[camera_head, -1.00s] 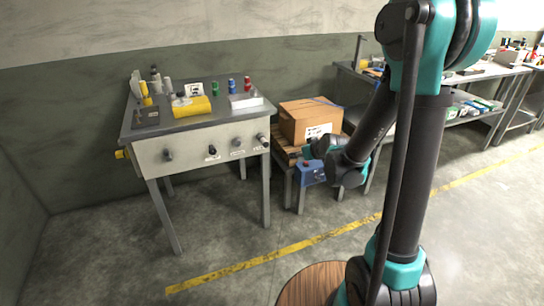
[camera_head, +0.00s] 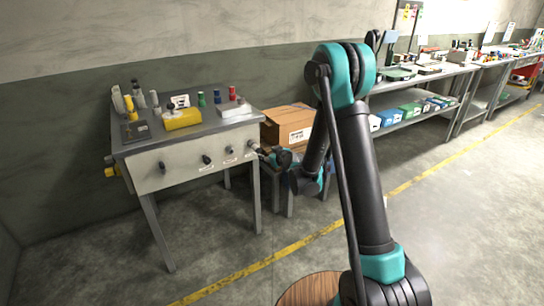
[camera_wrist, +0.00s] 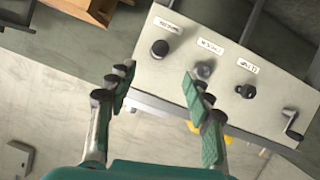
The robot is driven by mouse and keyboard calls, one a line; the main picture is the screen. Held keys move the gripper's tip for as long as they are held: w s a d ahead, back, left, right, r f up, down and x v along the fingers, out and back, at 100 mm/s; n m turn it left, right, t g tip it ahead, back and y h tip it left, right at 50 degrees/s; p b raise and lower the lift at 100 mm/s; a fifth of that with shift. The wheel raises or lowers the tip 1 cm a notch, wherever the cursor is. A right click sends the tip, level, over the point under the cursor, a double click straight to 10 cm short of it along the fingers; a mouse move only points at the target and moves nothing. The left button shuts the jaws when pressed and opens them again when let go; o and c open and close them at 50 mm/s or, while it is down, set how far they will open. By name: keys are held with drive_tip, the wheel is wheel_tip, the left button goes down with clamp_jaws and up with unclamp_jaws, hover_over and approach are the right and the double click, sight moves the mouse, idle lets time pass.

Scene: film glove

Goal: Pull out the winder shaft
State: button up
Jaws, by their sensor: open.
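The white front panel (camera_head: 182,166) of a grey bench carries a row of dark knobs and shafts. In the wrist view the panel (camera_wrist: 225,75) appears upside down, with a black knob (camera_wrist: 160,48), a grey round-ended knob (camera_wrist: 204,70), another black knob (camera_wrist: 246,91) and a small crank (camera_wrist: 291,125). Labels beside three are too blurred to read, so I cannot tell which is the winder shaft. My gripper (camera_wrist: 157,90) is open and empty, its fingers wide apart; the right finger overlaps the grey knob's edge in view. In the head view my gripper (camera_head: 276,157) is by the panel's right end.
On the bench top stand a yellow box (camera_head: 182,118), a white block (camera_head: 231,108) and small coloured spools. A cardboard box (camera_head: 288,126) sits on a low stand right of the bench, behind my arm. Shelved workbenches (camera_head: 420,95) line the wall. The floor in front is open.

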sight(258, 150)
drive_tip(key=x, duration=1.1)
drive_tip(key=shift+w+a+f, duration=0.1)
drive_tip(key=shift+w+a, duration=0.1)
drive_tip(key=shift+w, duration=0.1)
clamp_jaws()
drive_tip(key=shift+s+d, duration=0.3)
drive_tip(key=shift+s, duration=0.15)
idle(0.4)
drive_tip(key=shift+s+d, duration=0.6)
drive_tip(key=shift+s, duration=0.3)
drive_tip(key=shift+s+d, duration=0.65)
drive_tip(key=shift+s, duration=0.25)
drive_tip(key=shift+s+d, duration=0.4)
drive_tip(key=shift+s, duration=0.2)
drive_tip(key=shift+s+d, duration=0.4)
drive_tip(key=shift+s, duration=0.2)
